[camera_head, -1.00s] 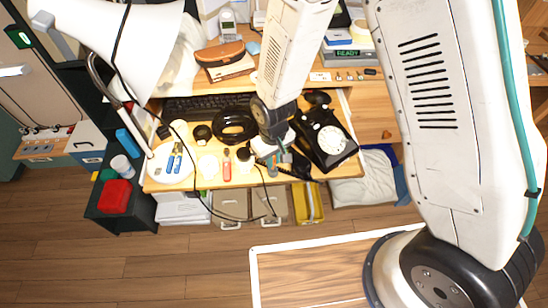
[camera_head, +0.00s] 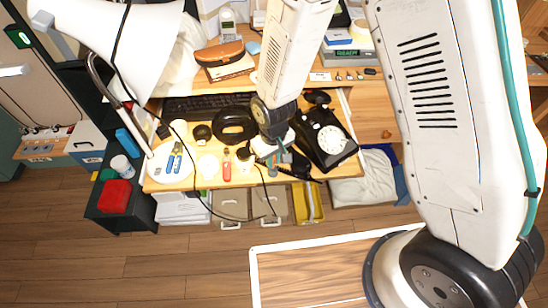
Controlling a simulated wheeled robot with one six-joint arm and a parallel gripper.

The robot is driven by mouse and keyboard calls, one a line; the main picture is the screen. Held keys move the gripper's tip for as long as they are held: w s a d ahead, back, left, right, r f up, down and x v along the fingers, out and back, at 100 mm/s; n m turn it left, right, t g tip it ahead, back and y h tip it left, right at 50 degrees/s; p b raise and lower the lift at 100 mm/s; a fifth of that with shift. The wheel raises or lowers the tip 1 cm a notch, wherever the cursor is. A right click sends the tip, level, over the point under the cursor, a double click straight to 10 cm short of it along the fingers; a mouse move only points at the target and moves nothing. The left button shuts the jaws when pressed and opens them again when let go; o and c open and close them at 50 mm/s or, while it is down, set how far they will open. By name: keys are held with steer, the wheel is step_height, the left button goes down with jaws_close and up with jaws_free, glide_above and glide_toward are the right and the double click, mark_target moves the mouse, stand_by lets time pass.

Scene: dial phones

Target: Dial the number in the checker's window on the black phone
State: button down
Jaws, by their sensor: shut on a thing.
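The black phone (camera_head: 313,150) sits at the right of the desk, with its white dial (camera_head: 332,139) facing up. Its black handset (camera_head: 299,168) is off the body, at the phone's front left corner. My gripper (camera_head: 279,164) is at the handset's left end and appears shut on it; my wrist partly hides the grip. The checker (camera_head: 349,55) stands at the back right of the desk. Its dark window (camera_head: 343,53) shows small green marks that I cannot read.
Left of my gripper are a black ring-shaped object (camera_head: 235,126), a red screwdriver-like tool (camera_head: 227,165) and a lamp base (camera_head: 173,166). A keyboard (camera_head: 200,104) lies behind them. A brown case (camera_head: 221,52) and a grey handset (camera_head: 227,22) are at the back. A dark cable hangs over the front edge.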

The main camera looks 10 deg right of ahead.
steer(key=shift+f, duration=1.25)
steer(key=c, duration=1.3)
jaws_free()
steer(key=shift+c, duration=0.2)
step_height(320, 180, up, 8)
steer(key=shift+f, duration=0.1)
